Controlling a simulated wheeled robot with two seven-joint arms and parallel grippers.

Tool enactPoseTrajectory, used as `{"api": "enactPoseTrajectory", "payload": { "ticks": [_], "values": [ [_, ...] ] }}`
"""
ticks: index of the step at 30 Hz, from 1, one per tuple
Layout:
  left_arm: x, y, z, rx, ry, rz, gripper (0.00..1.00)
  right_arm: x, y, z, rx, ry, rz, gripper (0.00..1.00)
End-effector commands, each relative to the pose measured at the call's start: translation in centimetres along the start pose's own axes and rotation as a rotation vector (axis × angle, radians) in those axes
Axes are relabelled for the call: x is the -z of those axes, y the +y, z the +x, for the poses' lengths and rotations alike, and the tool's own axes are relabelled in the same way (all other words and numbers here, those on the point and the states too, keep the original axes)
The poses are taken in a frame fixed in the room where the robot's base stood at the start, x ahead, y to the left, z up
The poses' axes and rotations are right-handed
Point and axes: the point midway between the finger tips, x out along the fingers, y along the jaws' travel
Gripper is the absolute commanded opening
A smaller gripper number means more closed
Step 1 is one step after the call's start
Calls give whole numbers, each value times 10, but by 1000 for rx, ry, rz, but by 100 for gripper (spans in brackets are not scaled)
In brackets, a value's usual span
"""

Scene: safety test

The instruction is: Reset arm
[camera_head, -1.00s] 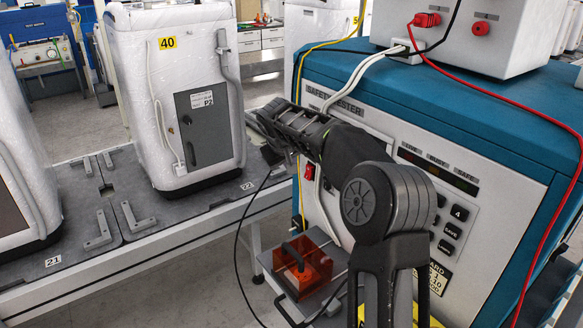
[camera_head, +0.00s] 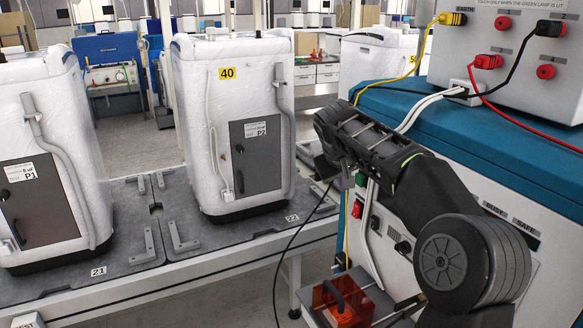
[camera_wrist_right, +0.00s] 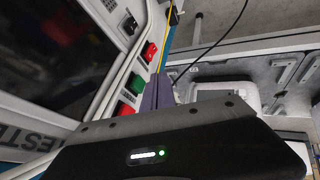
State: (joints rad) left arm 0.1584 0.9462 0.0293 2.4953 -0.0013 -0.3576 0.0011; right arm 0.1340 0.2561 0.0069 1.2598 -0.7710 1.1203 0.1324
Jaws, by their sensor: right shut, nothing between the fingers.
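My right arm (camera_head: 405,180) comes in from the lower right in the head view and stretches toward the upper left, in front of the tester. Its gripper end lies between the tester and the white wrapped unit 40 (camera_head: 204,115). In the right wrist view my right gripper (camera_wrist_right: 158,90) is shut and empty, its narrow fingers together. Beyond the fingers are the tester's panel with a green button (camera_wrist_right: 125,111) and red switches (camera_wrist_right: 149,51). No contact with the tester is visible. My left gripper is in neither view.
The blue-topped tester (camera_head: 400,105) fills the right side, with red, black and yellow leads on its upper box (camera_head: 510,30). A second wrapped unit (camera_head: 75,120) stands left on the grey bench (camera_head: 120,225). An orange box (camera_head: 342,300) sits low beside the tester. A black cable hangs nearby.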

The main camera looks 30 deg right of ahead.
Motion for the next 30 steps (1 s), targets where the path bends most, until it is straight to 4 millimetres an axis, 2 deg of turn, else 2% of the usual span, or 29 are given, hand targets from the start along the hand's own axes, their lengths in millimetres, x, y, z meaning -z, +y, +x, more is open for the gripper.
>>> {"api": "enactPoseTrajectory", "payload": {
  "ticks": [6, 10, 11, 14, 17, 18, 20, 21, 23, 24, 26, 27, 29, 30],
  "values": [
    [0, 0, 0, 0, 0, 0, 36, 3, 0, 0, 2, 11, -5, 0],
    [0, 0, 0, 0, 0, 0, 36, 22, -10, 1, 33, 93, -12, 0],
    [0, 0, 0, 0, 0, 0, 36, 26, -18, 3, 53, 118, -16, 0],
    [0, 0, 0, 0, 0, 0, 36, 36, -64, 19, 153, 200, -39, 0],
    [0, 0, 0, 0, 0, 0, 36, 27, -127, 47, 270, 240, -63, 0],
    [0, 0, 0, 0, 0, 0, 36, 19, -155, 60, 320, 247, -67, 0],
    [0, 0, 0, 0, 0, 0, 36, 1, -197, 78, 395, 248, -68, 0],
    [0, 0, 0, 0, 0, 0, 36, -14, -225, 91, 443, 243, -65, 0],
    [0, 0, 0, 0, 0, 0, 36, -40, -264, 107, 509, 228, -54, 0],
    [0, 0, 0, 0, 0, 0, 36, -61, -289, 118, 549, 212, -43, 0],
    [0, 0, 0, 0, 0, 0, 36, -95, -323, 131, 603, 183, -22, 0],
    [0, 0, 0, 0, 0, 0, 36, -120, -344, 139, 634, 158, -7, 0],
    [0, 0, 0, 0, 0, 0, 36, -160, -372, 148, 673, 115, 19, 0],
    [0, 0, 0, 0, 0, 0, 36, -189, -389, 154, 693, 83, 36, 0]
  ]
}}
